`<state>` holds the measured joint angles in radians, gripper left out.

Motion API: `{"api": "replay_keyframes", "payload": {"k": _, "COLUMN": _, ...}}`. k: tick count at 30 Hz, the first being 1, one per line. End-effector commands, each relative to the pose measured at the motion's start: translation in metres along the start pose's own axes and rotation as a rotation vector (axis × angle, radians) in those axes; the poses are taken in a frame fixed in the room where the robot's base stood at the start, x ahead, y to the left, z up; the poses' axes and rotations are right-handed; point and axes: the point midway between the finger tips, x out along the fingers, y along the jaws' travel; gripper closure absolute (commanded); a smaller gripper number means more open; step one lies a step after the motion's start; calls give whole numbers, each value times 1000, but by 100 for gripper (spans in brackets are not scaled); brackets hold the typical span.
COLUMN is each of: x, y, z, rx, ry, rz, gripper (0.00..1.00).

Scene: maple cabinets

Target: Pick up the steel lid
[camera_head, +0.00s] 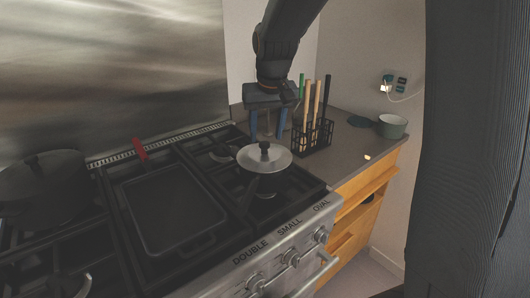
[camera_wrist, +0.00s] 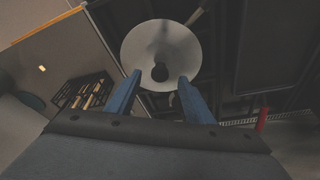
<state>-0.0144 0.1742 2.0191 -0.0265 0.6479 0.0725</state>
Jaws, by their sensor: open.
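The steel lid (camera_head: 265,157) is a round, shiny disc with a dark knob. It rests on a small pan (camera_head: 268,181) on the right burner of the stove. In the wrist view the lid (camera_wrist: 160,42) shows from above, with its knob between the two fingertips in the picture. My gripper (camera_head: 268,136) has blue fingers and is open and empty. In the head view it hangs just behind the lid's knob. In the wrist view the gripper (camera_wrist: 159,80) points at the lid; I cannot tell whether the fingertips touch it.
A black wire holder (camera_head: 312,135) with several upright utensils stands close to the right of my gripper. A lidded dark pot (camera_head: 45,182) is far left.

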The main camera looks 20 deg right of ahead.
Motion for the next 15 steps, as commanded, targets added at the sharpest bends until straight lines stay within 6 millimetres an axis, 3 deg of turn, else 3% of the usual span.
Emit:
{"api": "replay_keyframes", "payload": {"k": 9, "x": 36, "y": 1, "z": -1, "rx": 1, "ry": -4, "rz": 1, "gripper": 52}}
{"api": "replay_keyframes", "payload": {"k": 15, "x": 47, "y": 2, "z": -2, "rx": 4, "ry": -2, "rz": 1, "gripper": 52}}
